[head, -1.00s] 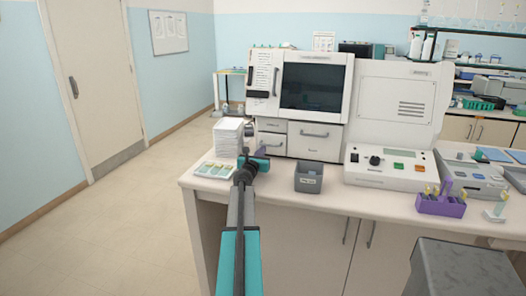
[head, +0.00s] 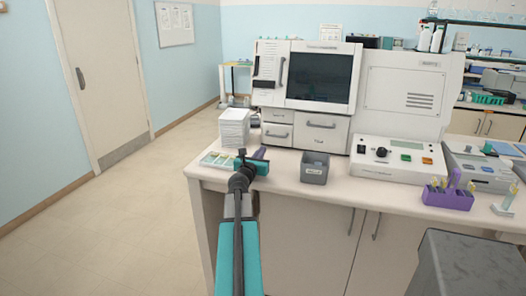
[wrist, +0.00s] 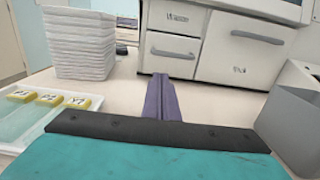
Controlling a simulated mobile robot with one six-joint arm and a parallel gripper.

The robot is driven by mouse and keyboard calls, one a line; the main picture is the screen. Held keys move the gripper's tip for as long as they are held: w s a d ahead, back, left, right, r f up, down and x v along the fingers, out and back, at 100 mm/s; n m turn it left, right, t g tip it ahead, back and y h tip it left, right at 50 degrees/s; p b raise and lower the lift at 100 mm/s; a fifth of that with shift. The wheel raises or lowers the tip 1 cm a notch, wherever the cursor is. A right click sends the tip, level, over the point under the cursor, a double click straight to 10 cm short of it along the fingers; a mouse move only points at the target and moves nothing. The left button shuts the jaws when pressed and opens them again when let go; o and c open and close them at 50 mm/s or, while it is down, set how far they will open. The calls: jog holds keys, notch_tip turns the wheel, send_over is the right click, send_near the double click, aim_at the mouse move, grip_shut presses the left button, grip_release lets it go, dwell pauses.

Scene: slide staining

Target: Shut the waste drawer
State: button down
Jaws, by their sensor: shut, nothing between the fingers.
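The white analyser has two small drawers at its lower left and a larger drawer (head: 321,131) beside them. The upper small drawer (head: 277,115) and the lower small drawer (head: 278,135) also show in the wrist view. Their labels are too small to read, so I cannot tell which is the waste drawer. None stands clearly far out; a small gap is hard to judge. My gripper (head: 262,154) is over the front left of the bench. In the wrist view its purple fingers (wrist: 160,84) are shut and empty, pointing toward the small drawers, apart from them.
A slide tray (wrist: 30,118) with yellow labels lies nearer. A grey bin (head: 314,169) stands on the right, and a purple rack (head: 447,198) farther right. Bare bench lies before the drawers.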

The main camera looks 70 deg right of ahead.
jog(key=shift+a, duration=0.8)
jog(key=shift+r, duration=0.1)
